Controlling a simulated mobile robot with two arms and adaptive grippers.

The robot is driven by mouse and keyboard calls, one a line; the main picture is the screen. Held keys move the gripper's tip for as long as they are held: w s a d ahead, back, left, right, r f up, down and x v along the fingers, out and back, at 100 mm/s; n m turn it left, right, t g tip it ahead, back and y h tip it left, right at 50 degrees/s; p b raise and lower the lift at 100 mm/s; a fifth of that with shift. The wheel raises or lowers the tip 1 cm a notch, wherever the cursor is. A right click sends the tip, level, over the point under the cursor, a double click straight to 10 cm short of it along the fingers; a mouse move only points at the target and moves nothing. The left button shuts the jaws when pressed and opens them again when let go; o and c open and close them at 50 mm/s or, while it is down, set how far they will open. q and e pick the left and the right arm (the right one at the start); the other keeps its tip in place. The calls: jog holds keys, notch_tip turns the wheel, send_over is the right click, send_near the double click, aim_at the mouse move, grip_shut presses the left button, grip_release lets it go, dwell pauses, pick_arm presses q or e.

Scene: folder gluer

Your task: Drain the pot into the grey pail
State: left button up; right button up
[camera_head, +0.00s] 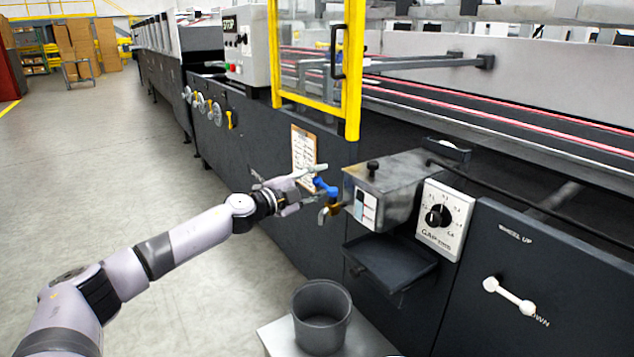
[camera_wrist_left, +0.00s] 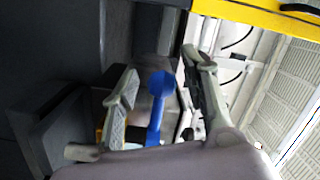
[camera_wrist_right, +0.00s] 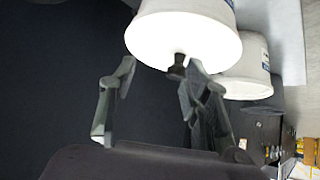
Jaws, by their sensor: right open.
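The pot (camera_head: 400,178) is a grey metal box with a black-knobbed lid, mounted on the machine's side. A brass tap (camera_head: 327,213) with a blue lever (camera_head: 326,187) sticks out from its left end. The grey pail (camera_head: 321,327) stands low, below the tap in the picture; no liquid stream shows. My left gripper (camera_head: 308,185) is at the lever. In the left wrist view its open fingers (camera_wrist_left: 162,68) stand either side of the blue lever (camera_wrist_left: 158,105); contact cannot be told. My right gripper (camera_wrist_right: 162,68) is open and empty, near a white round container (camera_wrist_right: 185,38).
A black tray (camera_head: 391,266) juts out under the pot. The pail stands on a pale platform (camera_head: 368,345). A clipboard (camera_head: 303,155) hangs behind my left gripper, and a yellow-framed guard (camera_head: 353,70) rises above. Another white container (camera_wrist_right: 248,72) shows in the right wrist view. Floor at left is clear.

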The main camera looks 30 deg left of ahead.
pick_arm(q)
grip_shut()
dwell(0.7)
